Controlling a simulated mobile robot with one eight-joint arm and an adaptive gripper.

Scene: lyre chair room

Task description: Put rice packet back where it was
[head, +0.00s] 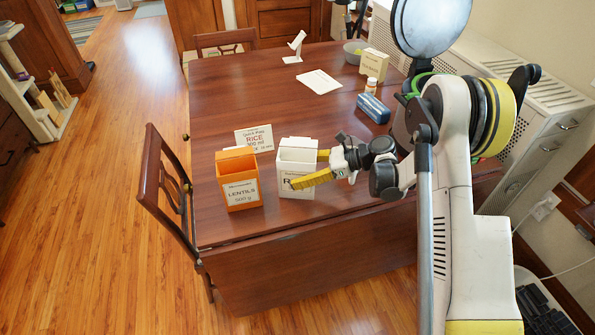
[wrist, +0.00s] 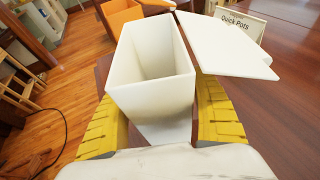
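The rice packet (head: 296,158) is a white, open-topped box standing on the table (head: 240,95). Its label is mostly hidden behind a finger; only an "R" shows. My gripper (head: 306,172) reaches in from the right, with one yellow finger across the packet's front and the other behind it. In the wrist view the packet (wrist: 150,98) stands between the two fingers, its inside visible and its white lid (wrist: 225,45) folded out to the right. Whether both fingers press on its sides is unclear.
An orange lentils box (head: 239,181) stands just left of the packet. A "Quick Pots RICE 300 ml" card (head: 254,138) stands behind them. A blue case (head: 373,108), a small bottle (head: 371,85) and a paper (head: 319,81) lie farther back. A chair (head: 165,185) stands left; the table's middle is clear.

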